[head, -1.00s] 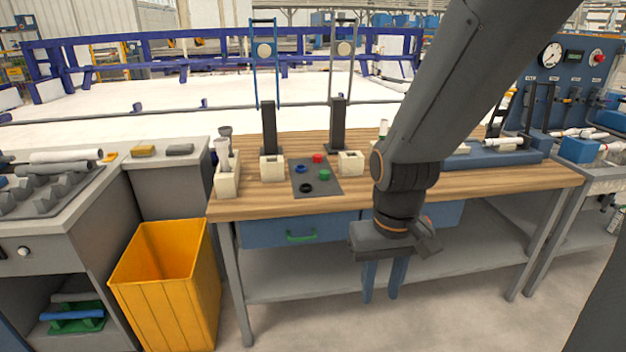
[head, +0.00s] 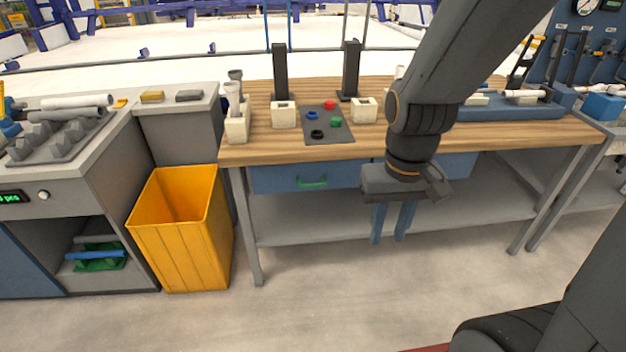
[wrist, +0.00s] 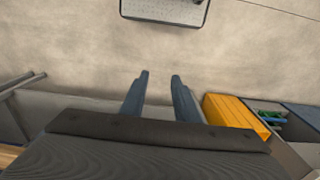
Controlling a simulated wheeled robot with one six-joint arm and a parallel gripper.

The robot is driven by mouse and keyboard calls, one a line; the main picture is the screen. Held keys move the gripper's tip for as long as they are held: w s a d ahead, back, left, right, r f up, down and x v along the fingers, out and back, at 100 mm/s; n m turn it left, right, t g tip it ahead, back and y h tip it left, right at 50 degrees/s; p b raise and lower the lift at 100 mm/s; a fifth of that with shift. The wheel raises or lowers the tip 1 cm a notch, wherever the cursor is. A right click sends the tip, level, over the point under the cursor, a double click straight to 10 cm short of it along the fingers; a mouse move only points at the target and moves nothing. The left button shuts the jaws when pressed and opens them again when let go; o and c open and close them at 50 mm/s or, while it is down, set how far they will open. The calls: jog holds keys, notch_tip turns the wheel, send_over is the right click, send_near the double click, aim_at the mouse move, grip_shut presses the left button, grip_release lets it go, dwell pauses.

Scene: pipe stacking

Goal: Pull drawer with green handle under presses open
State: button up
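A blue drawer (head: 275,180) with a green handle (head: 312,182) sits under the wooden tabletop, below the two presses (head: 280,75). The drawer front looks flush and shut. My gripper (head: 392,238) hangs pointing down in front of the bench, to the right of the green handle and lower than it. Its two blue fingers are apart with nothing between them. The fingers also show in the wrist view (wrist: 160,75), open over bare floor. The green handle does not show in the wrist view.
A second blue drawer (head: 458,165) sits to the right, partly behind my arm. A yellow bin (head: 180,230) stands left of the bench, and a grey shelf (head: 300,228) lies below the drawers. The floor in front (head: 330,290) is clear.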

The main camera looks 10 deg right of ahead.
jog(key=w+d+f+m+t+b, duration=0.1)
jog(key=w+f+m+t+b, duration=0.2)
jog(key=w+f, duration=0.55)
jog(key=m+t+y+b, duration=0.6)
jog(key=m+t+b, duration=0.5)
jog(key=b, duration=0.2)
send_near(313, 185)
jog(key=w+f, duration=0.1)
jog(key=w, duration=0.2)
jog(key=x, duration=0.4)
jog(key=a+x, duration=0.1)
jog(key=x, duration=0.2)
jog(key=shift+w+a, duration=0.1)
jog(key=shift+w, duration=0.05)
grip_shut()
